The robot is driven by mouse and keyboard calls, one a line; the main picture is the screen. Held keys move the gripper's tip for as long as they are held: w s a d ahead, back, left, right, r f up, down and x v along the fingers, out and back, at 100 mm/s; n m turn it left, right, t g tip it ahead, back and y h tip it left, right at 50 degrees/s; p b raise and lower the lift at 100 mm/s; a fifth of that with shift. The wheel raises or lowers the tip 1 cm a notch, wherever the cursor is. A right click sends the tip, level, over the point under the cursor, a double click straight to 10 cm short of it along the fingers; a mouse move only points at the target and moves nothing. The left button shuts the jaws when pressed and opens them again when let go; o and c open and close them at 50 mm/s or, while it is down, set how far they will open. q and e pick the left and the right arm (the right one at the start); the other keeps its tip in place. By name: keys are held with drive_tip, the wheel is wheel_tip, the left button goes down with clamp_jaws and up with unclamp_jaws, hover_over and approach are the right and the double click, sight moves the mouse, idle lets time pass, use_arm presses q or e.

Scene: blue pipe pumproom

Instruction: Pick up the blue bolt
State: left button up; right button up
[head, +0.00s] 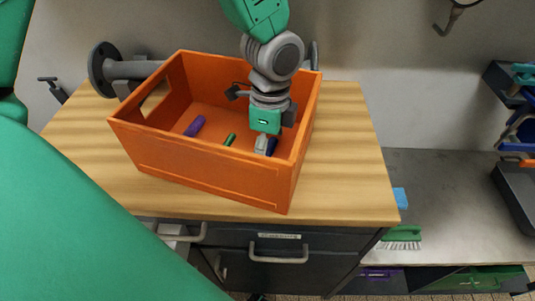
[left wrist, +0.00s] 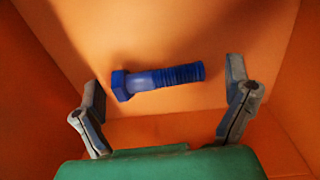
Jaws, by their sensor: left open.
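The blue bolt (left wrist: 165,79) lies on the floor of the orange box, hex head to the left and threaded end to the right in the left wrist view. In the head view a part of it (head: 271,147) shows beside my left gripper (head: 262,143), which reaches down into the box at its right side. In the left wrist view the fingers of my left gripper (left wrist: 166,88) are spread and empty, with the bolt lying ahead of and between them. I cannot tell whether a fingertip touches it. My right gripper is not in view.
The orange box (head: 205,173) stands on a wooden-topped cabinet (head: 345,190); its walls surround my left gripper. A purple piece (head: 195,126) and a green piece (head: 230,140) lie inside. A grey pipe flange (head: 103,69) is behind. A green brush (head: 402,237) is at right.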

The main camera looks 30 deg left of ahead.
use_arm(q)
drive_tip(key=shift+d+r, duration=0.1)
drive_tip(key=shift+d, duration=0.05)
drive_tip(key=c, duration=1.4)
